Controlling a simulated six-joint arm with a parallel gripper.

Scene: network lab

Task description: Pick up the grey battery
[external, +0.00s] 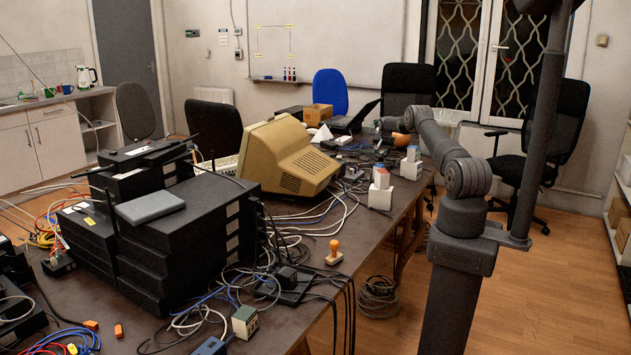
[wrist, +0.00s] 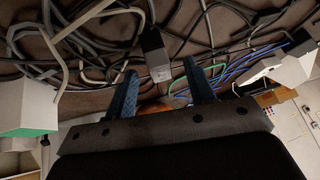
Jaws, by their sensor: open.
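A small block with a dark body and a pale grey end (wrist: 158,66) lies among cables in the wrist view, just ahead of my fingertips. It may be the grey battery, but I cannot tell for sure. My gripper (wrist: 160,72) is open, with a blue-grey finger on either side of the view. Nothing is held between the fingers. An orange rounded thing (wrist: 154,107) shows low between them, partly hidden by the gripper body. In the external view my gripper (external: 385,125) is over the far part of the table, small and hard to make out. The battery cannot be picked out there.
Tangled cables (wrist: 90,45) cover the table around the fingers. A white box with a green face (wrist: 28,112) stands left in the wrist view. In the external view a beige monitor (external: 285,155), white blocks (external: 381,197) and a laptop (external: 352,122) stand near the arm.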

